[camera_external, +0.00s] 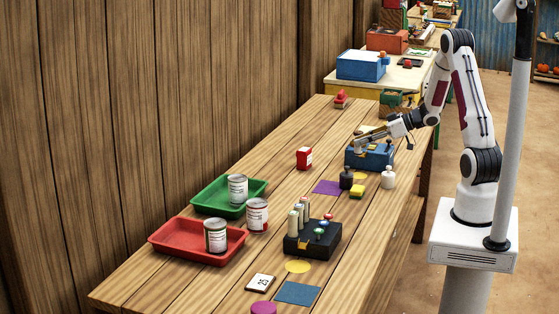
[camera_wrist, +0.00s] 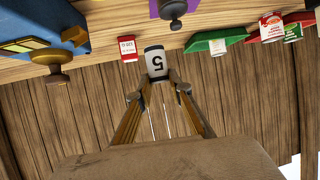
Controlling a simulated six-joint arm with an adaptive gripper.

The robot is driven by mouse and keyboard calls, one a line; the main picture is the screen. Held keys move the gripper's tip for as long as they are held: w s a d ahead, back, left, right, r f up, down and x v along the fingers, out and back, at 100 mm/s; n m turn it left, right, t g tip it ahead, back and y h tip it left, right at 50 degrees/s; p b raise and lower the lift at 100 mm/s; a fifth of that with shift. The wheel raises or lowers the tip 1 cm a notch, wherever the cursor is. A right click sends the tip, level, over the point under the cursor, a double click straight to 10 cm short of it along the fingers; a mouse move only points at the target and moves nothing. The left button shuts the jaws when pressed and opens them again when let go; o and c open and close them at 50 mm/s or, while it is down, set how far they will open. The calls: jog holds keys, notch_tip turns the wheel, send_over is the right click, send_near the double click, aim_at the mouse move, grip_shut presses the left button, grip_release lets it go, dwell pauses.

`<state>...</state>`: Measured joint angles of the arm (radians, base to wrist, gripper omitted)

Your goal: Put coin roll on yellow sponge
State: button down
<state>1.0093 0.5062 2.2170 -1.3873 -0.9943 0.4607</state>
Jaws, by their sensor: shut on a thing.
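My gripper (camera_wrist: 160,82) is shut on the coin roll (camera_wrist: 157,63), a short white cylinder with dark ends and a "5" on it. In the outside view my gripper (camera_external: 361,143) is above the table at the blue box (camera_external: 371,157), with the roll small and hard to make out. I cannot make out the sponge clearly in the wrist view.
A green tray (camera_external: 205,199), a red tray (camera_external: 175,240) and several cans stand further left. A black holder (camera_external: 325,245) with several upright pieces is nearer the front.

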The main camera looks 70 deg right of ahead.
jog(key=s+a+r+n+g+y, duration=0.2)
jog(key=a+n+y, duration=0.3)
jog(key=a, duration=0.4)
jog(key=shift+s+a+y, duration=0.25)
jog(key=shift+a+y, duration=0.05)
jog(key=shift+a, duration=0.05)
jog(key=shift+f, duration=0.1)
send_over(361, 188)
jog(key=shift+d+f, duration=0.15)
jog(key=shift+f, duration=2.75)
jog(key=shift+f, duration=0.1)
jog(key=shift+f, duration=1.95)
jog(key=shift+f, duration=0.15)
